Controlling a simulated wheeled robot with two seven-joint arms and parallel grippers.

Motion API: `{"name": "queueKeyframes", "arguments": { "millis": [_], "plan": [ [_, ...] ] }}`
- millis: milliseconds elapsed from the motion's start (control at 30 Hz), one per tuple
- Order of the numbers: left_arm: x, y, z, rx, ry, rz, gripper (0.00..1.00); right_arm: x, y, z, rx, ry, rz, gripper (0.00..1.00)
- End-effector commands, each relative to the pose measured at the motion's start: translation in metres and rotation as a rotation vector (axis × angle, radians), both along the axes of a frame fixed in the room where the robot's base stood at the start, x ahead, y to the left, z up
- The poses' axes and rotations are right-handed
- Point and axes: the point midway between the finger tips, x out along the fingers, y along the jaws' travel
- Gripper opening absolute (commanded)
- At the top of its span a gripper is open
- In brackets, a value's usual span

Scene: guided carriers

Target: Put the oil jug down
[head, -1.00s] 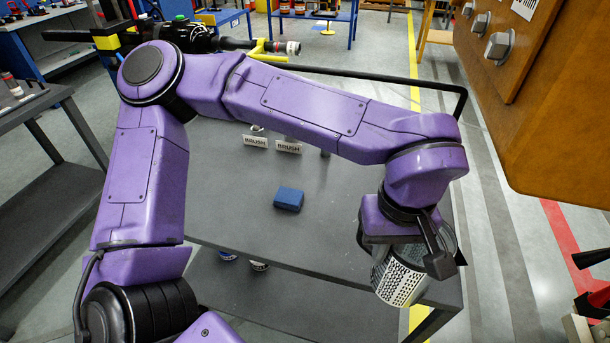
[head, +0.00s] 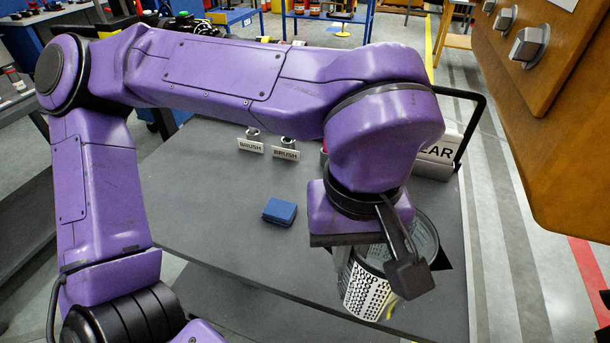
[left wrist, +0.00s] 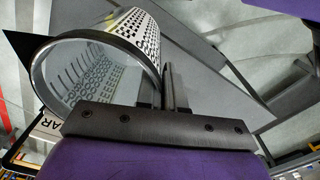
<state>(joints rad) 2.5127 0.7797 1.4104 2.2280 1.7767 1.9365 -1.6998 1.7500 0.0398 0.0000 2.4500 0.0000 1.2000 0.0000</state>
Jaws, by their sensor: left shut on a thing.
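The oil jug (head: 367,290), an open-topped silvery cylinder with a dark rim and a patterned wall, hangs below my left gripper (head: 345,262) near the front right of the grey cart top. My left gripper is shut on the jug at its side. In the left wrist view the fingers (left wrist: 166,85) stand against the side of the jug (left wrist: 135,35), and its inside looks empty. The jug looks tilted, and I cannot tell whether its base touches the cart top.
The grey cart top (head: 215,225) holds a blue block (head: 280,212), two small "BRUSH" signs (head: 250,146) with fittings behind them, and a white sign ending in "EAR" (head: 437,152). A wooden panel with knobs (head: 529,42) overhangs the right. The cart's left front is clear.

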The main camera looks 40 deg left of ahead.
Motion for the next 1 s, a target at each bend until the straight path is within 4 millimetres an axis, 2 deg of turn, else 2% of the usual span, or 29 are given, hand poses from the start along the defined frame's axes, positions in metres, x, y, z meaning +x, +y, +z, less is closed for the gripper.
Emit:
{"name": "queueKeyframes", "arguments": {
  "millis": [133,333,500,767,900,1000],
  "plan": [
    [0.027,0.010,-0.010,-0.002,0.005,0.002,0.00,0.000,0.000,0.009,0.000,0.000,0.000,0.40],
    [0.082,0.034,-0.036,-0.002,0.005,0.003,0.00,0.000,0.000,0.023,0.000,0.000,0.000,0.40],
    [0.109,0.047,-0.074,-0.001,0.004,0.002,0.00,0.000,0.000,0.025,0.000,0.000,0.000,0.40],
    [0.128,0.056,-0.099,0.000,0.002,0.003,0.00,0.000,0.000,0.028,0.000,0.000,0.000,0.40],
    [0.127,0.056,-0.126,0.000,0.004,0.000,0.00,0.000,0.000,0.027,0.000,0.000,0.000,0.40],
    [0.127,0.056,-0.130,-0.001,0.000,0.003,0.00,0.000,0.000,0.027,0.000,0.000,0.000,0.40]
  ]
}}
